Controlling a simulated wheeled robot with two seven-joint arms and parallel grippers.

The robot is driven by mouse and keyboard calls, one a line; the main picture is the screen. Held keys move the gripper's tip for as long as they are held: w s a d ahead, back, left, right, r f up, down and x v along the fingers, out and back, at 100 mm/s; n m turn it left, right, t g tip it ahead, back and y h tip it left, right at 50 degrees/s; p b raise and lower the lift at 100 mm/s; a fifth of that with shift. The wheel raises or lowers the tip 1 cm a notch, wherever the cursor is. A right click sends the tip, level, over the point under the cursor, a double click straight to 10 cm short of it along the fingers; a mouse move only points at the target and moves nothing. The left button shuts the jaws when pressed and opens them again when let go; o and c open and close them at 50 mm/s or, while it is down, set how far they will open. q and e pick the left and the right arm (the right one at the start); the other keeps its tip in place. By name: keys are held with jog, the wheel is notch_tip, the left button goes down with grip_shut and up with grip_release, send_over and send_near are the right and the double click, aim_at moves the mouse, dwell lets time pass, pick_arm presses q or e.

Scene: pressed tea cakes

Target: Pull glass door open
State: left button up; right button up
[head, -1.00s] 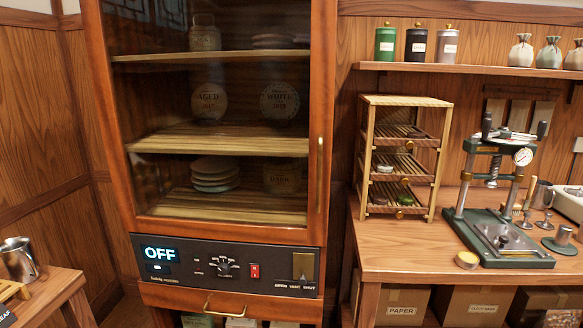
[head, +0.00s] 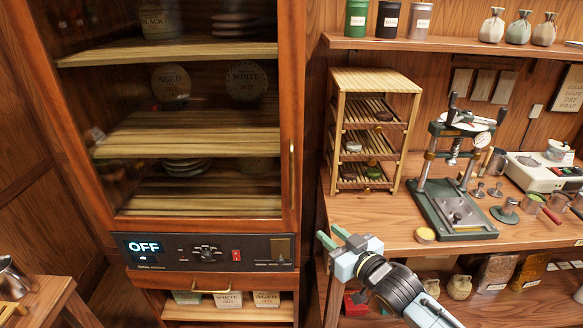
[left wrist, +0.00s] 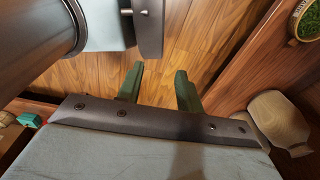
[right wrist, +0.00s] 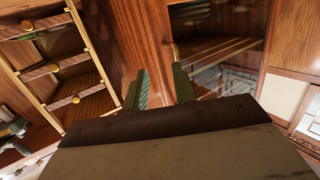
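The glass door (head: 292,80) of the wooden tea cabinet looks closed, with shelves and tea cakes behind its glass. Its upright brass handle (head: 291,175) is on the right side of the wooden frame. My right gripper (head: 333,237) is open and empty, to the right of and below the handle in the head view. In the right wrist view the handle (right wrist: 175,50) shows beyond the fingertips, close to the right-hand finger and not gripped. My left gripper is outside the head view; in the left wrist view (left wrist: 158,85) its fingers are apart with nothing between them.
A control panel (head: 206,252) reading OFF sits below the door, above a drawer with a brass pull (head: 210,290). To the right, a workbench (head: 390,238) carries a slatted rack (head: 372,78) and a green press (head: 455,212). A small table (head: 45,300) stands at the lower left.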

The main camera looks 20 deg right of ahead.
jog(key=t+y, duration=0.1)
jog(key=y, duration=0.1)
send_near(293, 182)
jog(key=p+x, duration=0.1)
jog(key=x, duration=0.9)
jog(key=shift+w+a, duration=0.1)
jog(key=shift+w, duration=0.2)
grip_shut()
jog(key=shift+n, duration=0.3)
